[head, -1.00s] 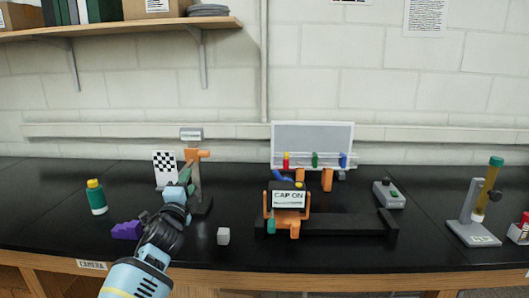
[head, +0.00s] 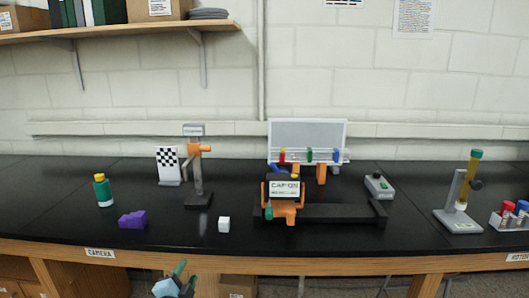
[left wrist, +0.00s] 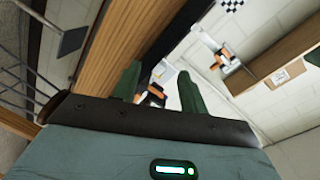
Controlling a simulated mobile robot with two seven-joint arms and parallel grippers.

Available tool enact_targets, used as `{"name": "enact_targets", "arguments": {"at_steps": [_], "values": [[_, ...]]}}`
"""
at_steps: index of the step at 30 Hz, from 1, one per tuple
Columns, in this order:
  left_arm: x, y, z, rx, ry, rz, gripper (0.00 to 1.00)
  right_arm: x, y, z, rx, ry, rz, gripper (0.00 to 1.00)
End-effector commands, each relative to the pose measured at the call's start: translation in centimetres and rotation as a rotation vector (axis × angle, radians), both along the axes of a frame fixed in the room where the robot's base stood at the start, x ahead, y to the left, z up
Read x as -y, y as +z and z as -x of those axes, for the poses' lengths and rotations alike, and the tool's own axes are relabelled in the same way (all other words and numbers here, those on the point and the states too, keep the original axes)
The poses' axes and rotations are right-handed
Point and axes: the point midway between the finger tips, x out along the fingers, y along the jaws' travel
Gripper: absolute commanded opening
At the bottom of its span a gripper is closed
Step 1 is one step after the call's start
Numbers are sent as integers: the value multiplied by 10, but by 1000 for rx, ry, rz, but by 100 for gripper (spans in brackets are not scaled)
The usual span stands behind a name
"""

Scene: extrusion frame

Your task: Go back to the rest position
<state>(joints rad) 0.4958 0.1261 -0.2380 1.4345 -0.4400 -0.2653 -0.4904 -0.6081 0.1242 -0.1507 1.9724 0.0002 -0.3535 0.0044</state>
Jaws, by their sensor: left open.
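My left gripper (head: 177,278) shows at the bottom edge of the head view, below and in front of the bench's front edge. In the left wrist view its two green fingers (left wrist: 158,88) stand apart with nothing held between them. My right gripper is not in view.
A green bottle with a yellow cap (head: 103,190) and a checkered board (head: 168,165) stand at the left. A grey switch box (head: 379,186), a tube stand (head: 459,200) and a rack of capped tubes (head: 511,215) stand at the right. A shelf (head: 120,30) hangs above.

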Motion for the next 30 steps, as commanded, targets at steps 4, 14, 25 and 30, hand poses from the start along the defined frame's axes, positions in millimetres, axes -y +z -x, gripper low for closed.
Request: {"name": "enact_targets", "arguments": {"at_steps": [4, 14, 25, 30], "values": [[2, -73, 70, -141, 18, 175, 43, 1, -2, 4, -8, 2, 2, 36], [7, -175, 238, -431, 127, 554, 43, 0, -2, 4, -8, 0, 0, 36], [10, -212, 411, -695, 323, 899, 43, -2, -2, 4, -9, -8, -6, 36], [11, -212, 440, -738, 368, 961, 43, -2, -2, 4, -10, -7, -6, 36]]}}
